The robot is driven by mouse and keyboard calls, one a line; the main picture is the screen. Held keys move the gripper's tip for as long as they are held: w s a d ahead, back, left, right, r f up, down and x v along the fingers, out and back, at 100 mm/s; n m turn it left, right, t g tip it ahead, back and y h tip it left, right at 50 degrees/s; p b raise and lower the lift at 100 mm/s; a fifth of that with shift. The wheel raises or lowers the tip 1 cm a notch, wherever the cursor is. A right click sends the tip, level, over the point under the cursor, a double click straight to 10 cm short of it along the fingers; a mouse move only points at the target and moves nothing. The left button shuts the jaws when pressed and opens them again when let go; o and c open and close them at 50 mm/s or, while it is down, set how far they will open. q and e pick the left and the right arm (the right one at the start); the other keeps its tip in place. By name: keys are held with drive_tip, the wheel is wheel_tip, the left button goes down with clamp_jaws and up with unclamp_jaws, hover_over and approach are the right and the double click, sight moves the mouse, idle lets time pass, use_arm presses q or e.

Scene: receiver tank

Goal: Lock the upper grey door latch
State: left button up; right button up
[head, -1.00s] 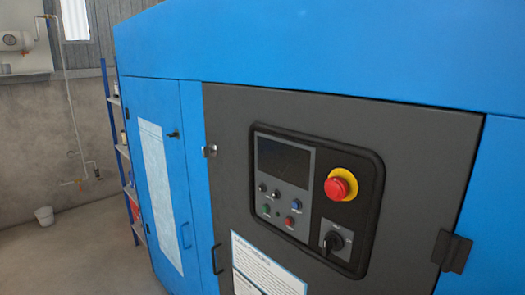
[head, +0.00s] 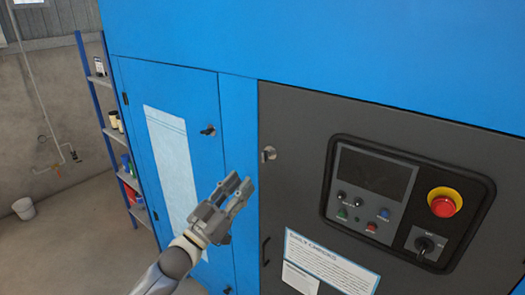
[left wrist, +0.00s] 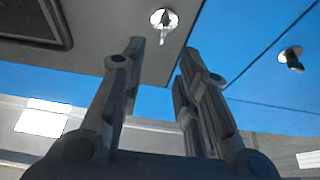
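The upper latch (head: 268,154) is a small metal fitting at the left edge of the dark grey door (head: 300,125) in the head view. In the left wrist view the latch (left wrist: 163,20) shows a round bright base with a small handle, beyond the fingertips. My left gripper (head: 241,184) is open and empty, below and to the left of the latch, apart from it. Both its fingers (left wrist: 162,55) show spread in the left wrist view. My right gripper is in neither view.
A similar latch (head: 208,130) sits on the blue door (head: 190,90) to the left. A control panel (head: 360,220) with a red emergency button (head: 444,204) is on the grey door. A shelf (head: 112,128) stands further left, with open floor in front.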

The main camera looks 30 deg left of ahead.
sight(263, 155)
use_arm(q)
drive_tip(key=p+x, duration=0.3)
drive_tip(key=x, duration=0.6)
drive_tip(key=shift+w+a+r, duration=0.1)
drive_tip(key=shift+w+r, duration=0.15)
drive_tip(key=shift+w+p, duration=0.35)
drive_tip(key=shift+w, duration=0.2)
drive_tip(key=shift+c, duration=0.2)
clamp_jaws()
